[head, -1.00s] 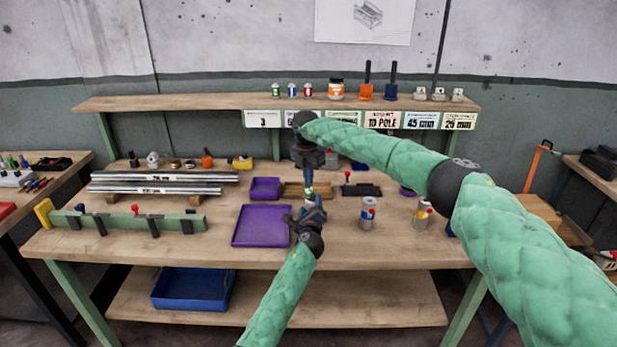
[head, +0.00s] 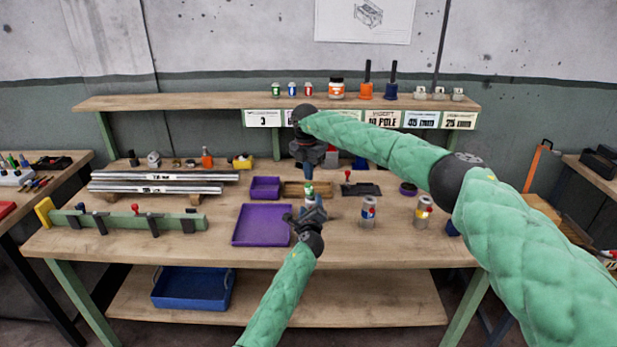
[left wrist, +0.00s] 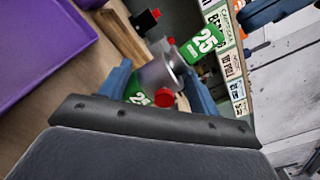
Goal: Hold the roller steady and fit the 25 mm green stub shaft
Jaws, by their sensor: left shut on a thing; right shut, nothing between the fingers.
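My left gripper (head: 312,210) is shut on the silver roller (left wrist: 160,73), which stands between the blue fingers in the left wrist view. The roller carries a green label (left wrist: 137,94) marked 25 and a red knob (left wrist: 163,97). The green stub shaft (left wrist: 205,40), marked 25, sits at the roller's far end and seems to touch it; how deep it goes is hidden. It also shows in the head view (head: 309,190). My right gripper (head: 309,172) is shut and empty, just above the green shaft and apart from it. Its blue finger (left wrist: 265,12) shows in the left wrist view.
Two more rollers (head: 368,212) (head: 423,212) stand to the right. A purple tray (head: 262,226) lies left of my left gripper, with a smaller purple bin (head: 265,188) behind it. A green rail (head: 125,220) lies at left. The front bench strip is clear.

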